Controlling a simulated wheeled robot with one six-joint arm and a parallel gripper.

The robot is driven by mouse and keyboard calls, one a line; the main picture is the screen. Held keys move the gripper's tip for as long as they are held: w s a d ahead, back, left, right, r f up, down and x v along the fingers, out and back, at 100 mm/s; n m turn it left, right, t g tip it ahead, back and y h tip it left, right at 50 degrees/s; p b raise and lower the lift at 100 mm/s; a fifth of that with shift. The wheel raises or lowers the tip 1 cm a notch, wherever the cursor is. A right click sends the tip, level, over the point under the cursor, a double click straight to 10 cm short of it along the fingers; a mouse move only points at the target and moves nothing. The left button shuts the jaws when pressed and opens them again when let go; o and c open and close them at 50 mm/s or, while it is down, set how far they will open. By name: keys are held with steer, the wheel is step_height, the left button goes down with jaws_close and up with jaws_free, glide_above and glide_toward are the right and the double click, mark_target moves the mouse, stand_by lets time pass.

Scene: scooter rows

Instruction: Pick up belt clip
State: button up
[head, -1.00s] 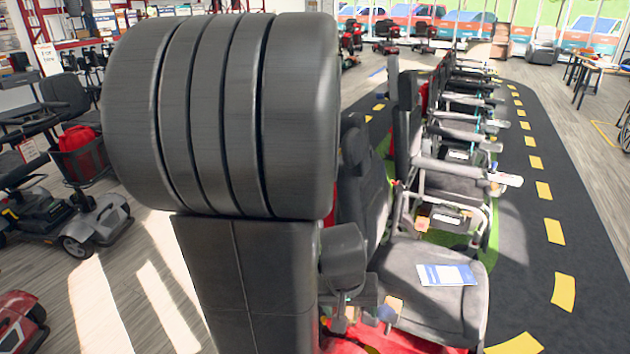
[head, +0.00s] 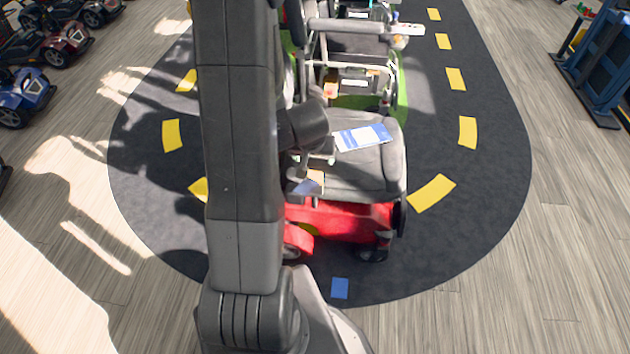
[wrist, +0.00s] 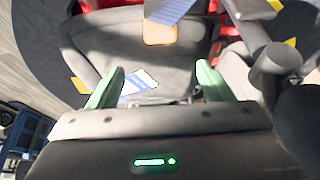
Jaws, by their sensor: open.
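I cannot make out a belt clip for certain in either view. My gripper (wrist: 160,67) is open, with its two pale green fingers apart and nothing held between them. It faces the grey scooter seat (wrist: 105,45) in the wrist view; the seat (head: 365,172) also shows in the head view. A blue and white leaflet (head: 362,137) lies on the seat; it shows near the left finger in the wrist view (wrist: 140,83). A small orange-tan box (wrist: 160,33) and a blue striped card (wrist: 172,11) are beyond the fingertips. My arm hides part of the scooter in the head view.
The scooter has a red base (head: 345,218) and stands on a dark track mat (head: 470,220) with yellow dashes. A blue square (head: 340,288) lies on the mat in front. More seats stand behind. Scooters (head: 22,95) are at left, a blue frame (head: 590,70) at right.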

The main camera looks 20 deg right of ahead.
mark_target(314, 173)
steer(key=b+x, duration=0.3)
steer(key=x, duration=0.3)
steer(key=shift+a, duration=0.1)
steer(key=f+b, duration=0.5)
steer(key=shift+w, duration=0.3)
steer(key=shift+w+f, duration=0.1)
steer(key=shift+f, duration=0.05)
steer(key=c, duration=1.1)
